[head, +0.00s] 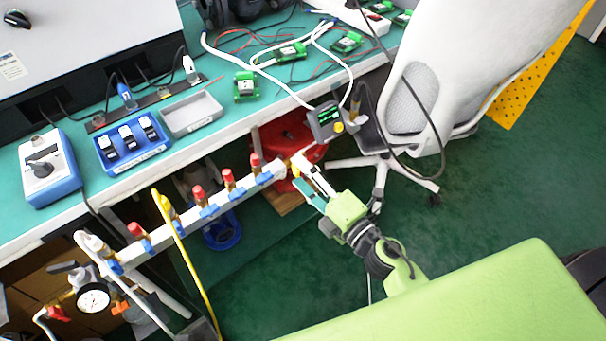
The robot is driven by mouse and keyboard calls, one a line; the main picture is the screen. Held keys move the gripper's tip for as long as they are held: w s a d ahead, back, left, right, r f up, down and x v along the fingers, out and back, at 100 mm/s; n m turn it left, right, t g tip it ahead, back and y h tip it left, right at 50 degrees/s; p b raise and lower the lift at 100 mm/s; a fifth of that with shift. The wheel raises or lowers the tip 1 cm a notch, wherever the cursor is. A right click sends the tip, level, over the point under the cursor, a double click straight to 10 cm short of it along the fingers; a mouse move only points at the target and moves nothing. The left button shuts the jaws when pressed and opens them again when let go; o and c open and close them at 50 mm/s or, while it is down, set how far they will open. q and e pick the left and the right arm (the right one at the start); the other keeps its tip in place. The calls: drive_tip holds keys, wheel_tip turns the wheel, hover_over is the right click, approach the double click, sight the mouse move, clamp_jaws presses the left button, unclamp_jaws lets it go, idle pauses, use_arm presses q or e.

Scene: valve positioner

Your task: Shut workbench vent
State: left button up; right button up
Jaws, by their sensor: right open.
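A white manifold pipe (187,219) runs along the bench's front edge, with several red-capped, blue-bodied valves on it. The valve nearest its right end (256,161) has a red cap. A brass-coloured fitting sits at the pipe's right end, partly hidden by my gripper. I cannot tell which part is the workbench vent. My right gripper (303,175) is open, its fingers pointing up and left at this end fitting. Whether the fingers touch it is unclear. Nothing shows held between them. My left gripper is out of view.
A small dark device with a green display (325,121) is just above my right gripper. A red round object (283,135) is behind the pipe end. A white chair (420,85) stands close on the right. A pressure gauge (93,298) and yellow hose (190,263) are lower left.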

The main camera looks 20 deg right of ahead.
drive_tip(key=v, duration=1.2)
idle(1.6)
